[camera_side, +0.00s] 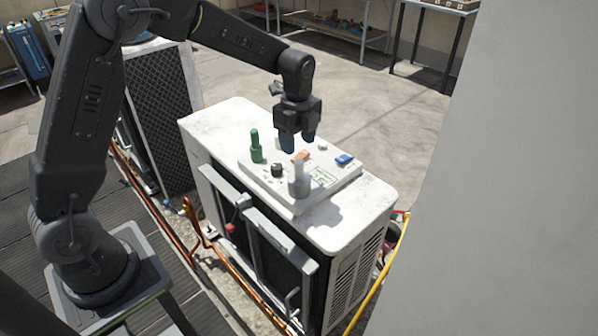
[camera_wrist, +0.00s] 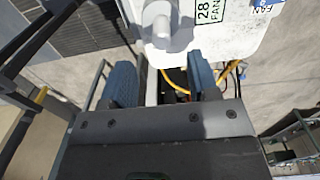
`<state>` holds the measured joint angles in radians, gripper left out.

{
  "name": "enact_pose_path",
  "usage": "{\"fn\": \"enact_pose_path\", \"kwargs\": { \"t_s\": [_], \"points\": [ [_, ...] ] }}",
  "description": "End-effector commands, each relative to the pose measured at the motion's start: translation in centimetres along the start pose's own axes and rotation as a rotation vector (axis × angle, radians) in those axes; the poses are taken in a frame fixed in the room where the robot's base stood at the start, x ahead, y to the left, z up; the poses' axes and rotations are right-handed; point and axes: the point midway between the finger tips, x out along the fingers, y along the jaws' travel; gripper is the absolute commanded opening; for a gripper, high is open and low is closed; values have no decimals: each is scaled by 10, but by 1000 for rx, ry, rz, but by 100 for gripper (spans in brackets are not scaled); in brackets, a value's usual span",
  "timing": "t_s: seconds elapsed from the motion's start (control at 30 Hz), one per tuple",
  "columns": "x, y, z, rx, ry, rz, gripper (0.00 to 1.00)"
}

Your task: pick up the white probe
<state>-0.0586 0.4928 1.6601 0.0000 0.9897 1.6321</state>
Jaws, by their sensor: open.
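The white probe (camera_side: 298,177) stands upright on a pale panel (camera_side: 262,178) on top of a white condenser unit (camera_side: 352,222), near the panel's front edge. It has a narrow upper part and a wider base. In the wrist view the probe (camera_wrist: 160,24) shows at the top, beyond my fingertips. My gripper (camera_side: 299,144) is open with its dark blue fingers pointing down, above and behind the probe in the side view. In the wrist view the gripper (camera_wrist: 160,68) has nothing between its fingers.
A green upright piece (camera_side: 255,147) stands left on the panel, with a black knob (camera_side: 277,170) nearer the probe. An orange piece (camera_side: 301,156) lies close behind the probe, and a blue piece (camera_side: 344,159) is to the right. The condenser's right end is clear.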

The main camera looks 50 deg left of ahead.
Motion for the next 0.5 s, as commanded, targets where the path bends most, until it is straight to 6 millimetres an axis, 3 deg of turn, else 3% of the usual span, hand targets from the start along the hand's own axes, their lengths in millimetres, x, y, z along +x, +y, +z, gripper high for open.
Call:
{"fn": "enact_pose_path", "kwargs": {
  "t_s": [0.13, 0.5],
  "points": [
    [26, 0, 0, -1, 0, 3, 55],
    [61, 0, -2, -2, 0, 3, 55]
  ]
}}
